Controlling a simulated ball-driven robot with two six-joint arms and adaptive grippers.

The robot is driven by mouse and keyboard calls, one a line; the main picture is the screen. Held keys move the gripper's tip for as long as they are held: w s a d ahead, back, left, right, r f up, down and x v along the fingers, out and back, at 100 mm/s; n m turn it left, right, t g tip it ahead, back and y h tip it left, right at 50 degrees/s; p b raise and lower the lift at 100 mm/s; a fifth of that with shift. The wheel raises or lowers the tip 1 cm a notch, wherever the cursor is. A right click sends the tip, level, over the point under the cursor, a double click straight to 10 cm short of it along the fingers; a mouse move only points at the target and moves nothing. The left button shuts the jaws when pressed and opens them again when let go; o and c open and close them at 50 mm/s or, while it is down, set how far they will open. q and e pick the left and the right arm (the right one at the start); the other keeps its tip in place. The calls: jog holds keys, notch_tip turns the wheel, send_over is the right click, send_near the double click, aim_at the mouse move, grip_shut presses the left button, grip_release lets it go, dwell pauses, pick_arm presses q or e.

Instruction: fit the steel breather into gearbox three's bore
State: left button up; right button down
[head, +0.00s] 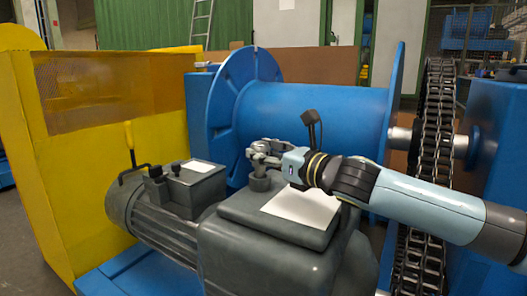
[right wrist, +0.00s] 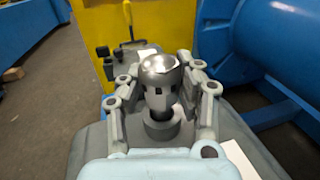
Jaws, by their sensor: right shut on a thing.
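My left gripper is in neither view.
A white label (head: 302,207) lies on the gearbox lid beside the collar. A motor (head: 165,205) with a yellow-handled lever (head: 129,135) stands left. Behind is a blue drum (head: 315,115); a chain (head: 435,125) runs at right. A yellow guard (head: 95,170) borders the left.

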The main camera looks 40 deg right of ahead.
jog(key=shift+f+b, duration=0.45)
jog(key=shift+f, duration=0.7)
jog(key=c, duration=0.8)
grip_release()
jog(key=shift+r, duration=0.1)
notch_tip(320, 180, up, 10)
jog(key=shift+f, duration=0.1)
